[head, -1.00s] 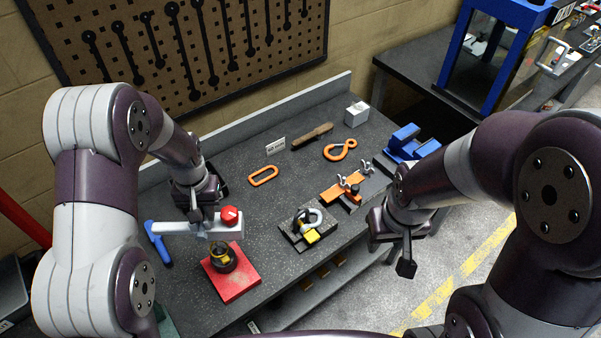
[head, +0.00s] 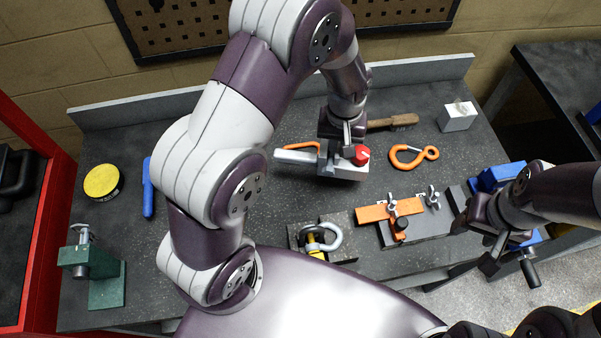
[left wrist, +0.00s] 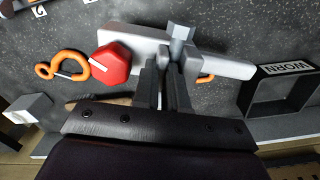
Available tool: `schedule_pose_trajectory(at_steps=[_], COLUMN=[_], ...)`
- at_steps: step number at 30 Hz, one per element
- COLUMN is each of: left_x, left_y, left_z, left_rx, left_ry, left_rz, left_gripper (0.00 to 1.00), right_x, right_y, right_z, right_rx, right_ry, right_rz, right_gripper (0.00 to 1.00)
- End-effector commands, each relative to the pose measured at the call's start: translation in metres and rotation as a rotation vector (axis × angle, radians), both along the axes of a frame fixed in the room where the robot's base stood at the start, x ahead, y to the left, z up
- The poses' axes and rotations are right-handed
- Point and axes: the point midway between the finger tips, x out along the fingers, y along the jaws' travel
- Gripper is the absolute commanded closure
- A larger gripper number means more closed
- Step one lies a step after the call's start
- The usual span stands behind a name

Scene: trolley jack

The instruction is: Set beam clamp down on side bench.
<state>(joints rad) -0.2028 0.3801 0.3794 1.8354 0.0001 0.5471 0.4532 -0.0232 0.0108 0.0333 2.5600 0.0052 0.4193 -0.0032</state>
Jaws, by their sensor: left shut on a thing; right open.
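The beam clamp, a pale grey bar-shaped piece with a red knob (head: 347,172), is in my left gripper (head: 345,140), over the back middle of the dark speckled bench (head: 400,250). In the left wrist view the fingers (left wrist: 172,68) are shut on the upright metal part of the beam clamp (left wrist: 220,65), with the red knob to the left. I cannot tell whether it touches the bench. My right gripper (head: 510,263) is open and empty off the bench's front right side.
An orange hook (head: 412,156), wooden-handled brush (head: 392,122) and white block (head: 457,115) lie right of the clamp. An orange link (head: 298,147) is partly hidden behind it. A shackle (head: 322,238) and orange bar fixture (head: 388,210) are nearer. A WORN-labelled frame (left wrist: 280,92) is close by.

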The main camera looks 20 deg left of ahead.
Motion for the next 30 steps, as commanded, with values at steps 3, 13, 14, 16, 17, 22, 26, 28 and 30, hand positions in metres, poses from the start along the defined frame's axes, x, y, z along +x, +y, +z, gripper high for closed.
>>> schedule_pose_trajectory(at_steps=[3,13,14,16,17,22,26,28,30], left_x=[-0.019,-0.055,-0.056,-0.057,-0.057,-0.042,-0.021,-0.008,0.005], left_y=[-0.035,-0.08,-0.081,-0.082,-0.081,-0.07,-0.054,-0.044,-0.034], left_z=[0.019,0.04,0.04,0.04,0.04,0.031,0.016,0.007,-0.003], left_rx=[-0.001,0.001,0.001,0.001,0.002,0.003,0.003,0.002,0.003], left_ry=[-0.002,-0.001,-0.001,-0.001,0.001,0.002,0.003,0.002,0.003], left_rz=[0.111,0.329,0.335,0.342,0.344,0.347,0.348,0.348,0.348], left_gripper=[1.0,1.0,1.0,1.0,1.0,1.0,1.0,1.0,1.0], right_x=[0.0,0.0,0.0,0.0,0.0,0.0,0.0,0.0,0.0], right_y=[0.0,0.0,0.0,0.0,0.0,0.0,0.0,0.0,0.0], right_z=[0.011,0.024,0.024,0.024,0.024,0.032,0.042,0.048,0.054], right_rx=[0.0,0.0,0.0,0.0,0.0,0.0,0.0,0.0,0.0], right_ry=[0.0,0.0,0.0,0.0,0.0,0.0,0.0,0.0,0.0], right_rz=[0.0,0.0,0.0,0.0,0.0,0.0,0.0,0.0,0.0], right_gripper=[0.44,0.44,0.44,0.44,0.44,0.44,0.44,0.44,0.44])
